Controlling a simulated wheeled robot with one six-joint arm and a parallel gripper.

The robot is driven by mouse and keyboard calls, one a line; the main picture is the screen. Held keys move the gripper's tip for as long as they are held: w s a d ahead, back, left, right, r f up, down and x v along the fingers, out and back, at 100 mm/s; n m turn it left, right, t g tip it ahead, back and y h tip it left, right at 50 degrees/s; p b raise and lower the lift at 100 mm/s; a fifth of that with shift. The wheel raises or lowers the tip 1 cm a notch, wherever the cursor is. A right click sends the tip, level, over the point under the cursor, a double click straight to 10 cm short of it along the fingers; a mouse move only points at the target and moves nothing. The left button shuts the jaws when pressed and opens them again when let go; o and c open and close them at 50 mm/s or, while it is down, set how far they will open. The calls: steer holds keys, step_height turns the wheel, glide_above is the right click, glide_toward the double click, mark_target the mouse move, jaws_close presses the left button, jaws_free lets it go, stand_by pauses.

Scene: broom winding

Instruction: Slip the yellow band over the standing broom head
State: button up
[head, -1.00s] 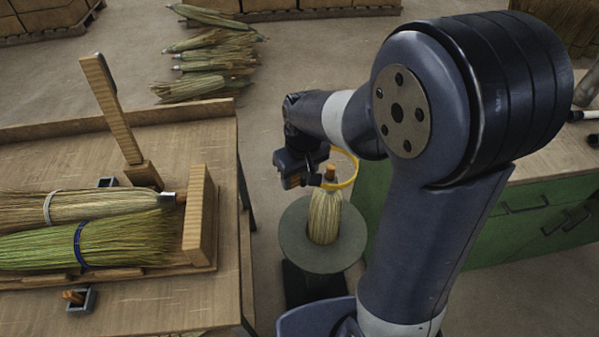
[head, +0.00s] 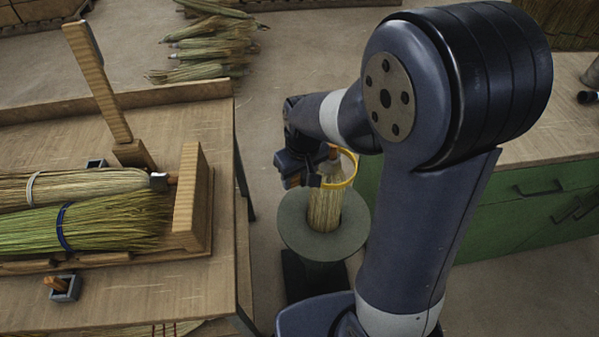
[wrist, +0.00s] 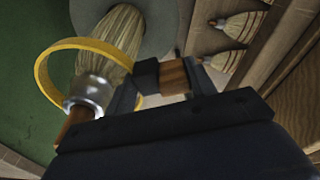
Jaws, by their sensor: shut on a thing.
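The broom head (head: 324,212) stands upright, its straw end in a round grey stand (head: 292,232). Its metal collar (wrist: 90,90) and orange stub (wrist: 72,128) point up. My gripper (head: 314,180), beside the broom's upper part, is shut on the yellow band (head: 352,172). In the wrist view, a wood-coloured piece (wrist: 173,76) sits between the fingers, next to the band. The band (wrist: 43,78) looks to loop around the top of the broom, with the collar inside the ring. Whether it touches the straw I cannot tell.
A wooden bench (head: 190,290) at left holds two lying brooms, one pale (head: 90,186) and one green (head: 120,220), beside an upright wooden post (head: 98,85). A green cabinet (head: 480,205) stands at right behind my arm. Several brooms (head: 205,50) lie on the floor behind.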

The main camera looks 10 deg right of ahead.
steer(key=shift+f+b, duration=9.2)
steer(key=shift+f, duration=2.75)
steer(key=o, duration=1.1)
steer(key=r+p, duration=0.1)
steer(key=r, duration=0.2)
steer(key=r+p, duration=0.1)
steer(key=r, duration=0.3)
steer(key=s+r+p, duration=0.1)
steer(key=r, duration=0.2)
steer(key=shift+s+d+r, duration=0.1)
steer(key=shift+d+r, duration=0.1)
steer(key=shift+r, duration=0.15)
